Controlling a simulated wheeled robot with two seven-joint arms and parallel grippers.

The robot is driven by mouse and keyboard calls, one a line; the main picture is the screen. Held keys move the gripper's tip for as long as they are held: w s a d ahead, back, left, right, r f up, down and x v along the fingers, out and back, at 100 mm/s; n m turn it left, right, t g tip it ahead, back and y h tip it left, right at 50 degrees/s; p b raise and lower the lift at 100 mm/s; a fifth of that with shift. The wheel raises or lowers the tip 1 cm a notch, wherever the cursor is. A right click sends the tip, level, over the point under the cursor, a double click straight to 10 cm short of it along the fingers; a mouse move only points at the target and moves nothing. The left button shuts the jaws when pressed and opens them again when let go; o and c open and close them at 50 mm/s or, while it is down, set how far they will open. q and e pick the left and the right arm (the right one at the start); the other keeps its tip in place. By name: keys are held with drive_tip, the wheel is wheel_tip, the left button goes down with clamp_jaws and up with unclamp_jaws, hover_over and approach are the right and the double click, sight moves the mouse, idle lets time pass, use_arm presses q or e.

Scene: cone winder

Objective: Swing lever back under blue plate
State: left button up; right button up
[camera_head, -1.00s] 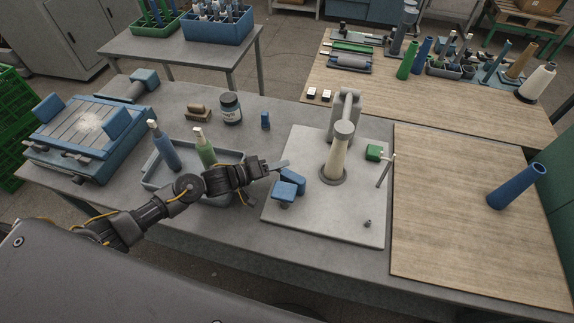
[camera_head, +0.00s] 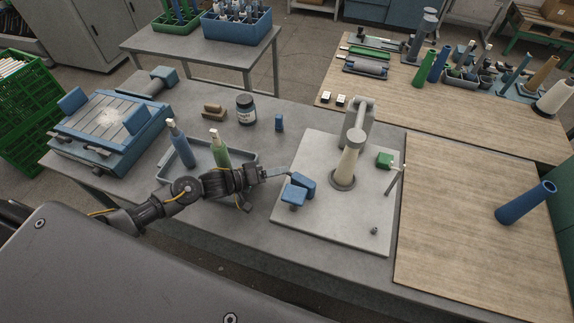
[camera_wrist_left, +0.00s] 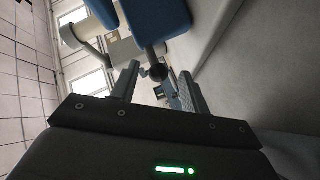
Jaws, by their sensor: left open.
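The blue plate (camera_head: 302,185) stands at the left edge of the pale winder base, with a second blue block (camera_head: 293,198) close beside it. My left gripper (camera_head: 276,173) is just left of the plate, near its top. In the left wrist view its two fingers (camera_wrist_left: 159,76) are apart. A dark round knob (camera_wrist_left: 157,72), apparently the lever's end, shows in line with the gap between them, under a blue part (camera_wrist_left: 160,20). I cannot tell whether the fingers touch it. The rest of the lever is hidden in the head view. My right gripper is not in view.
A pale cone (camera_head: 349,165) and grey arm stand on the winder base (camera_head: 330,230). A grey tray (camera_head: 240,158) with a blue and a green bottle lies behind my left arm. A blue tube (camera_head: 526,202) lies on the wooden board at right.

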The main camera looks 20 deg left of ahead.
use_arm(q)
drive_tip(key=p+v, duration=0.2)
drive_tip(key=v, duration=0.3)
drive_tip(key=shift+d+r, duration=0.1)
drive_tip(key=shift+s+a, duration=0.5)
drive_tip(key=shift+a, duration=0.05)
